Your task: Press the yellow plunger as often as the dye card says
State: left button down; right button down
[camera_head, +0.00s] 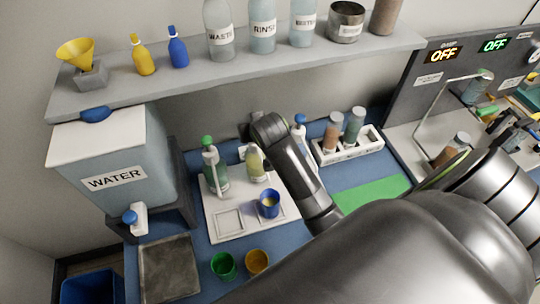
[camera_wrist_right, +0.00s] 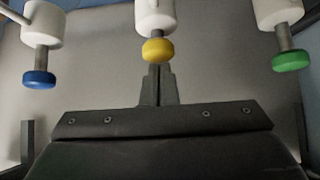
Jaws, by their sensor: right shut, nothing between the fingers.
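The yellow plunger (camera_wrist_right: 158,50) shows in the right wrist view, between a blue knob (camera_wrist_right: 39,79) and a green knob (camera_wrist_right: 291,61). My right gripper (camera_wrist_right: 157,68) is shut and empty, its fingertips right at the yellow knob; I cannot tell whether they touch. In the head view my right arm hides the yellow knob, above a bottle of yellowish liquid (camera_head: 256,167). The green-topped pump bottle (camera_head: 214,170) stands to its left and the blue-topped one (camera_head: 300,122) to its right. A blue cup (camera_head: 268,205) with yellowish contents stands before the yellow bottle. I cannot make out a dye card. My left gripper is not in view.
Green (camera_head: 223,265) and orange (camera_head: 257,261) cups stand in front. A water tank (camera_head: 110,165) is at left, a rack of vials (camera_head: 348,148) at right. A shelf (camera_head: 280,66) with bottles runs above.

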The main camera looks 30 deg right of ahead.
jog(key=shift+r+p, duration=0.65)
jog(key=shift+r, duration=1.05)
